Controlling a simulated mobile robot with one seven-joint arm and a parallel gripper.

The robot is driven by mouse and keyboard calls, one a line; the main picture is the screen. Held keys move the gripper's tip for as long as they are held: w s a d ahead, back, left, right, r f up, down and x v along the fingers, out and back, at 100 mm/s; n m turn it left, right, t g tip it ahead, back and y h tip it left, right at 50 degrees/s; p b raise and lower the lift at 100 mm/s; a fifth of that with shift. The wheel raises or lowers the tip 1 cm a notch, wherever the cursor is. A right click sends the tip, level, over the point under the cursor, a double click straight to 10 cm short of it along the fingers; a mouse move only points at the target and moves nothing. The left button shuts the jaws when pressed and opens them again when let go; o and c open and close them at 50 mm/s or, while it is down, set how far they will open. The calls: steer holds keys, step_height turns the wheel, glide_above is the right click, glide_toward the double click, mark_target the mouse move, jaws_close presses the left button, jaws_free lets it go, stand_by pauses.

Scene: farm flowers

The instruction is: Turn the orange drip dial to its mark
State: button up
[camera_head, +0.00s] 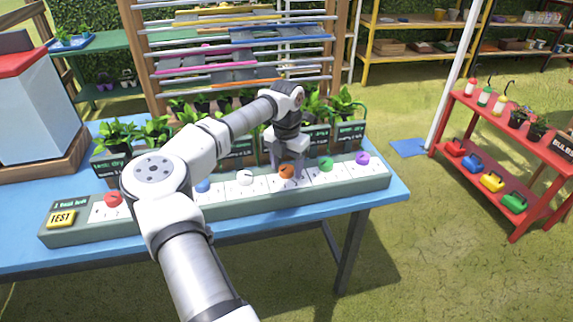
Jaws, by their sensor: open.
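The orange drip dial (286,171) sits on the long grey-green dial panel (300,192) on the blue table, between the white dial (244,177) and the green dial (326,164). My gripper (287,163) is right above the orange dial, pointing down, with its fingers open close over or beside it. I cannot tell whether the fingers touch the dial. The dial's mark and pointer are too small to make out.
A red dial (113,200), a blue dial (203,186) and a purple dial (362,158) share the panel. A yellow TEST button (61,218) is at its left end. Potted plants (347,118) stand close behind. My arm hides part of the panel.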

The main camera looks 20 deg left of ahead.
mark_target(286, 168)
step_height(286, 168, up, 14)
steer(key=b, duration=0.2)
steer(key=shift+f, duration=0.1)
stand_by(0.3)
